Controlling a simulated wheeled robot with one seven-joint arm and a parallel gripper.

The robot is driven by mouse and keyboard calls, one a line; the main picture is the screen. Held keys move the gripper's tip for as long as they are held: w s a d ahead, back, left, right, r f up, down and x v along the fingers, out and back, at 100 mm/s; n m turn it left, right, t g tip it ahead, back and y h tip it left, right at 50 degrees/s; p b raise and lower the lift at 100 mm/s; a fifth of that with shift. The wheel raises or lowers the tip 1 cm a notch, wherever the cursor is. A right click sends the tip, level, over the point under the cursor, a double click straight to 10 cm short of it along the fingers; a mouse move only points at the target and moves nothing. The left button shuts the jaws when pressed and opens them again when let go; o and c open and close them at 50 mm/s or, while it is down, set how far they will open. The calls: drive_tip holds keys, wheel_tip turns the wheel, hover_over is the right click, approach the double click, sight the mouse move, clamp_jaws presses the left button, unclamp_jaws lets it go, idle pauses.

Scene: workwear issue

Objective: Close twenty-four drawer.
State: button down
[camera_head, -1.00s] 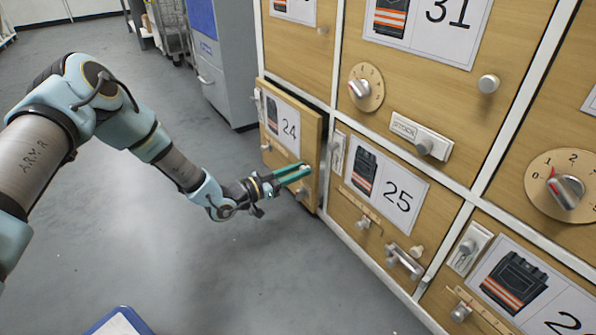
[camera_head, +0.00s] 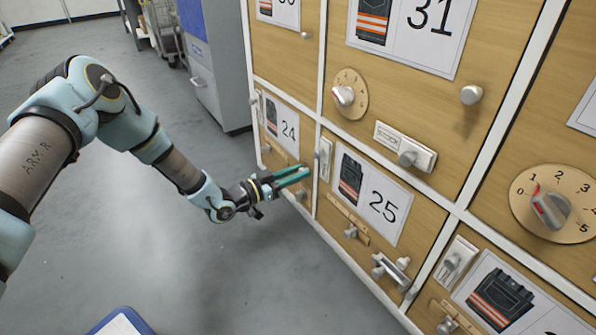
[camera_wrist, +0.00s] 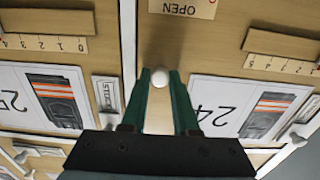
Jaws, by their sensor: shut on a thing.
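Drawer 24 (camera_head: 272,146), with a wooden front and a label showing a dark garment and the number 24, is at the lower left of the cabinet in the head view. Its front looks flush with the white frame. In the wrist view its front (camera_wrist: 195,62) is seen upside down on the right. My gripper (camera_head: 304,171) is at the right part of this front. In the wrist view my gripper (camera_wrist: 160,80) has its two green fingers on either side of a round white knob (camera_wrist: 160,77), shut on it. The fingers hide part of the front.
Drawer 25 (camera_head: 348,226), with a slider and latch handle, is directly right. Door 31 (camera_head: 450,115), with a dial and knob, is above it. A grey cabinet (camera_head: 212,85) stands at the back left.

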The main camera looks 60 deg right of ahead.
drive_tip(key=c, duration=0.7)
unclamp_jaws()
drive_tip(key=shift+s+d, duration=0.1)
drive_tip(key=shift+d, duration=0.05)
drive_tip(key=shift+p+v, duration=2.3)
drive_tip(key=shift+v, duration=3.15)
drive_tip(key=shift+f, duration=0.1)
